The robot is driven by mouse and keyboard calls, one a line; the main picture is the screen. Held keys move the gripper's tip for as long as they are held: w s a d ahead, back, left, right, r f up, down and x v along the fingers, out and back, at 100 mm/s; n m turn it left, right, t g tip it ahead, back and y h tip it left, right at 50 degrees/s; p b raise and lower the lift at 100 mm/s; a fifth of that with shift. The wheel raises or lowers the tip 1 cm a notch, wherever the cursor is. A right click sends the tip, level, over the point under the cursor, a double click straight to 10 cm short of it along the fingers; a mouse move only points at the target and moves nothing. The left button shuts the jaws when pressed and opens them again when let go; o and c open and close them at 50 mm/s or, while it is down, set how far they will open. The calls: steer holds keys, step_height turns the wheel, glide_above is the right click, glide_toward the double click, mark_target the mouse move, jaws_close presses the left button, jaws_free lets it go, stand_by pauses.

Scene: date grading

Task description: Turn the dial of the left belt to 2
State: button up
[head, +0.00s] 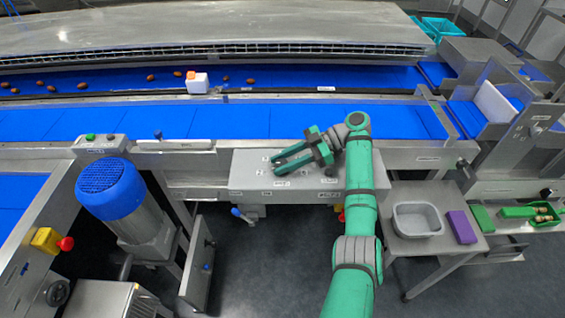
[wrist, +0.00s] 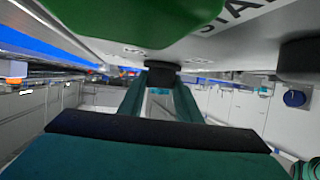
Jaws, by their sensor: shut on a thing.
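My green gripper (head: 276,165) reaches left over the grey control panel (head: 240,180) below the near blue belt. In the wrist view my two fingers (wrist: 161,88) run up to a black dial (wrist: 163,66) and are shut on it. The dial's pointer and its scale numbers cannot be read. In the head view I cannot make out the dial at the fingertips. A second black dial (wrist: 300,60) stands to the right in the wrist view, apart from my gripper.
A blue motor (head: 110,188) stands left of the panel. A side table with a grey basin (head: 418,220) and a purple block (head: 461,227) stands to the right.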

steer(key=shift+f+n+g+h, duration=0.1)
steer(key=shift+n+g+h, duration=0.2)
steer(key=shift+n+g, duration=0.55)
steer(key=o, duration=1.1)
steer(key=shift+c, duration=0.2)
